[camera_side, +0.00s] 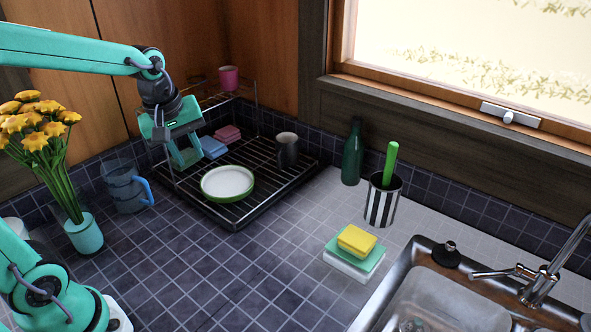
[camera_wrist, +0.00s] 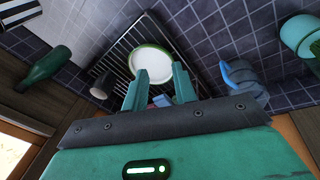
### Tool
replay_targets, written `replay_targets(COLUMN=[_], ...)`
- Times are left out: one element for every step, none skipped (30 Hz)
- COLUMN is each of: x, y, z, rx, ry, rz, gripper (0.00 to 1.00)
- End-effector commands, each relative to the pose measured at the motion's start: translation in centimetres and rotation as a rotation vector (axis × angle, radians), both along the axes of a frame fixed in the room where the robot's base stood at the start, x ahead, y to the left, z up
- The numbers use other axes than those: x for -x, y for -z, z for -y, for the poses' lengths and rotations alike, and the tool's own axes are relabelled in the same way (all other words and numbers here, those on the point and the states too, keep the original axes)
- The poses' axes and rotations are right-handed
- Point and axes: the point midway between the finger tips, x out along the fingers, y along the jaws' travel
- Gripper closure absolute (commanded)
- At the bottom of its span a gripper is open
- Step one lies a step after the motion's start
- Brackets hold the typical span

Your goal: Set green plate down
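The green plate (camera_side: 227,182), white inside with a green rim, lies on the dark wire dish rack (camera_side: 258,203). In the wrist view the plate (camera_wrist: 152,60) shows just beyond my fingertips, its lower edge partly hidden by them. My gripper (camera_side: 184,160) is up and to the left of the plate in the side view, its fingers pointing down. In the wrist view my gripper (camera_wrist: 160,76) has its two fingers spread apart with nothing held between them. It appears apart from the plate.
A grey cup (camera_side: 287,150), blue and pink sponges (camera_side: 213,147) and a pink cup on the upper shelf (camera_side: 229,78) surround the plate. A blue mug (camera_side: 124,187) and flower vase (camera_side: 85,235) stand left. The tiled counter in front (camera_side: 215,270) is clear.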

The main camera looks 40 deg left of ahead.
Motion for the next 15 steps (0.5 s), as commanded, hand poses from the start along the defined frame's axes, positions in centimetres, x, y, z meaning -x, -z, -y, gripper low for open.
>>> replay_targets(x=[0.9,1.4,2.1,2.5,3.1,3.7,4.2,4.7,5.4,5.9,6.4,7.1,7.5,8.0,8.6], y=[-0.6,-0.9,-1.3,-1.5,-1.7,-2.0,-2.2,-2.4,-2.5,-2.7,-2.7,-2.9,-2.9,-3.0,-3.0], z=[0.5,0.8,1.1,1.4,1.6,1.9,2.2,2.4,2.7,2.9,3.1,3.4,3.5,3.7,3.9], rx=[-0.019,-0.031,-0.048,-0.061,-0.076,-0.094,-0.109,-0.124,-0.144,-0.160,-0.176,-0.198,-0.215,-0.231,-0.252], ry=[0.072,0.119,0.181,0.227,0.273,0.334,0.380,0.425,0.485,0.530,0.575,0.635,0.679,0.721,0.775], rz=[0.020,0.029,0.041,0.050,0.059,0.072,0.080,0.090,0.101,0.110,0.118,0.131,0.138,0.148,0.157], gripper=[0.72,0.72,0.72,0.72,0.72,0.72,0.72,0.72,0.72,0.72,0.72,0.72,0.72,0.72,0.72])
